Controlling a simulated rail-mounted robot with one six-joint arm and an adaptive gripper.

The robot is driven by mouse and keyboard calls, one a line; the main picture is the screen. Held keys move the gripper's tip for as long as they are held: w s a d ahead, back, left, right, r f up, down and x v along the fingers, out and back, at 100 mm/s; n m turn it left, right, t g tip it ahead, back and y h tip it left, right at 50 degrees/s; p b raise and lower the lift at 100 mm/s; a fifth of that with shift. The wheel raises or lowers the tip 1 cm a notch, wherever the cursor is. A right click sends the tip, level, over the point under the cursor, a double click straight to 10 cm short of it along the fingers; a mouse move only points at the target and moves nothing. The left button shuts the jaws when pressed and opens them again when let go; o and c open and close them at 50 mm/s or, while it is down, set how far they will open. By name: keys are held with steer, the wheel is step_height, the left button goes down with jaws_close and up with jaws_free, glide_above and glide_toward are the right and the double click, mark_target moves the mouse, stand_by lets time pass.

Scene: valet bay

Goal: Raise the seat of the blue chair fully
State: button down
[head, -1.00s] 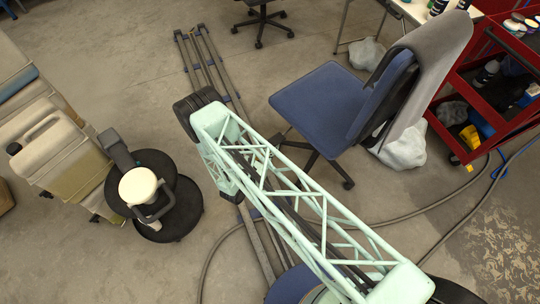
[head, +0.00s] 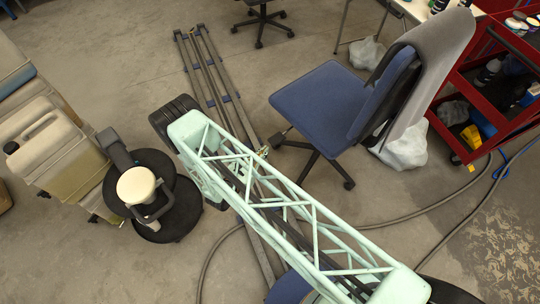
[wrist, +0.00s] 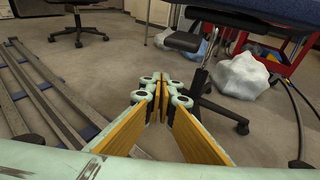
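The blue chair (head: 318,105) stands right of centre in the head view, with a blue seat, grey cloth over its back and a dark star base. A small dark paddle-like part (head: 279,138) sticks out under the seat's left side. The wrist view shows the seat's underside (wrist: 245,18) and a dark paddle (wrist: 183,42). My gripper (wrist: 159,100) points toward the chair, its orange-brown pads close together and nothing seen between them. In the head view only its tip (head: 263,152) shows beside my mint arm, just short of the paddle. Contact is not visible.
A red cart (head: 478,130) and white bags (head: 402,148) stand right of the chair. Metal rails (head: 212,75) lie on the floor to its left. A floor polisher (head: 150,200) and beige canisters (head: 50,145) are at left. A hose (head: 420,211) crosses the floor at right.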

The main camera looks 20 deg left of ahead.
steer(key=shift+s+a+b, duration=0.75)
steer(key=shift+s+a, duration=1.25)
steer(key=shift+a, duration=0.1)
